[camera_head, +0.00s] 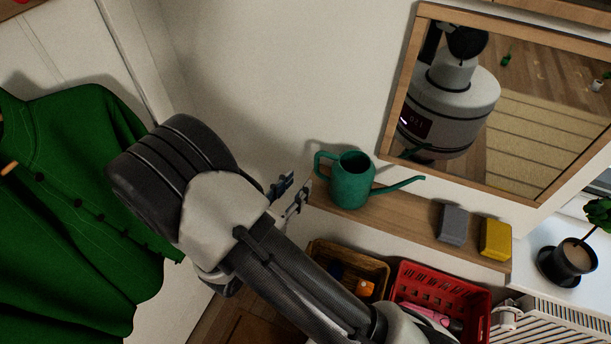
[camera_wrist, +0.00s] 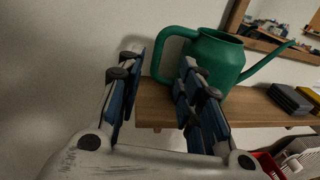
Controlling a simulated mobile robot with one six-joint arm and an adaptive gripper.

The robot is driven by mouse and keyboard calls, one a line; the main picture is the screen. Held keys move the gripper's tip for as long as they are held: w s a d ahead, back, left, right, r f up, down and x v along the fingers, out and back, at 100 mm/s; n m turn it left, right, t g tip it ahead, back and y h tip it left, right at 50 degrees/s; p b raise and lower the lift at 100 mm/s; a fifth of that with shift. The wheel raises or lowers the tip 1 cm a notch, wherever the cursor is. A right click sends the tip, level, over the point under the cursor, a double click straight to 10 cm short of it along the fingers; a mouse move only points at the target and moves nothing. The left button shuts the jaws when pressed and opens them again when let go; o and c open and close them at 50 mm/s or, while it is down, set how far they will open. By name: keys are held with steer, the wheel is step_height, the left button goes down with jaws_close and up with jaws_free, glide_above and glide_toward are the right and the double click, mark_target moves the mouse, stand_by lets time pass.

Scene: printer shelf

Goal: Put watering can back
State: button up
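A green watering can (camera_head: 351,181) stands upright on a wooden wall shelf (camera_head: 396,213), below the mirror. Its handle is on the left and its long spout points right. In the wrist view the watering can (camera_wrist: 212,62) is ahead and right of centre, with its handle near the fingertips. My gripper (camera_head: 289,190) is just left of the can in the head view. In the wrist view my gripper (camera_wrist: 160,72) has its two fingers spread with nothing between them. The right finger overlaps the can's lower body in that view; I cannot tell whether it touches.
A grey block (camera_head: 453,225) and a yellow block (camera_head: 495,239) sit on the shelf's right part. Below are a wicker basket (camera_head: 377,268) and a red basket (camera_head: 470,290). A mirror (camera_head: 500,110) hangs above. A green shirt (camera_head: 70,210) hangs left. A potted plant (camera_head: 573,258) stands right.

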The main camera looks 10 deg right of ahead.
steer(key=s+d+r+m+g+y, duration=0.1)
steer(key=s+d+r+m+g, duration=1)
steer(key=s+d+m+g, duration=0.4)
steer(key=s+a+r+m+t+y, duration=0.6)
steer(key=m+y, duration=0.4)
steer(key=m, duration=0.2)
steer(key=shift+s+a+r+t+y, duration=0.25)
steer(key=shift+a+r+t+y, duration=0.2)
steer(key=shift+r, duration=0.3)
steer(key=shift+f+b, duration=0.65)
